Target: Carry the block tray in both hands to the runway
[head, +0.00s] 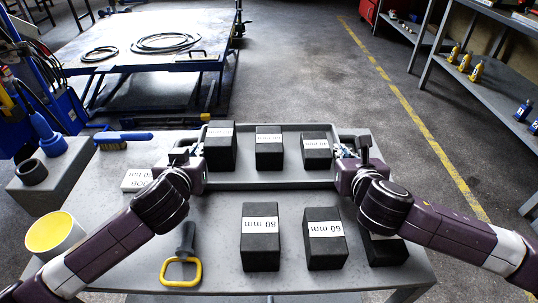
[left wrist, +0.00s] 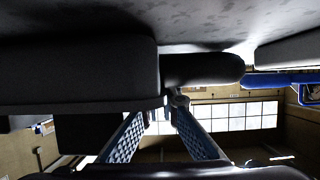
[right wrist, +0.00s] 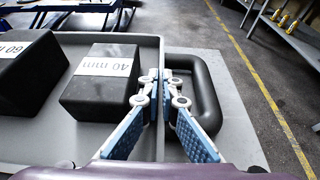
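The grey block tray (head: 262,180) is at the far edge of the near table, with three black labelled blocks (head: 269,155) standing in it. The right wrist view shows the tray's end wall (right wrist: 160,135), its black handle loop (right wrist: 205,85) and a block marked 40 mm (right wrist: 100,85). My right gripper (head: 348,152) is shut on the tray's right end, fingers either side of its wall. My left gripper (head: 192,152) is at the left end; its fingertips (left wrist: 172,103) close on the tray's edge beside the handle (left wrist: 205,70). Whether the tray is clear of the table is unclear. I cannot identify the runway with certainty.
A blue-framed platform (head: 130,60) with coiled cables stands beyond. Open floor (head: 310,70) lies ahead; shelves (head: 490,80) stand right.

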